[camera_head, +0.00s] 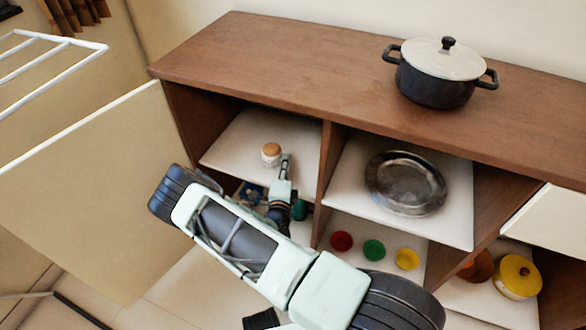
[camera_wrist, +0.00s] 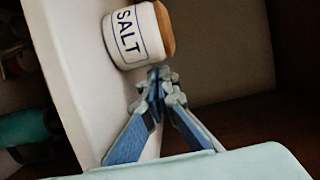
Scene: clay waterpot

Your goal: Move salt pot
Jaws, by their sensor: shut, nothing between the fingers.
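The salt pot (camera_head: 271,154) is a small white pot with a wooden lid. It stands on the white upper left shelf (camera_head: 240,140) of the wooden cabinet. In the wrist view the salt pot (camera_wrist: 134,36) shows its blue "SALT" lettering, with its lid toward the right of the picture. My gripper (camera_head: 286,160) is at the shelf, just right of the pot in the head view. In the wrist view my gripper (camera_wrist: 158,76) has its fingertips together just below the pot, with nothing between them. I cannot tell whether the tips touch the pot.
A divider (camera_head: 332,165) stands right of the shelf. A metal plate (camera_head: 405,183) lies in the neighbouring compartment. A dark pot (camera_head: 437,88) with a white lid stands on the cabinet top (camera_head: 300,60). Red, green and yellow items (camera_head: 374,250) sit below. An open door (camera_head: 90,185) is at left.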

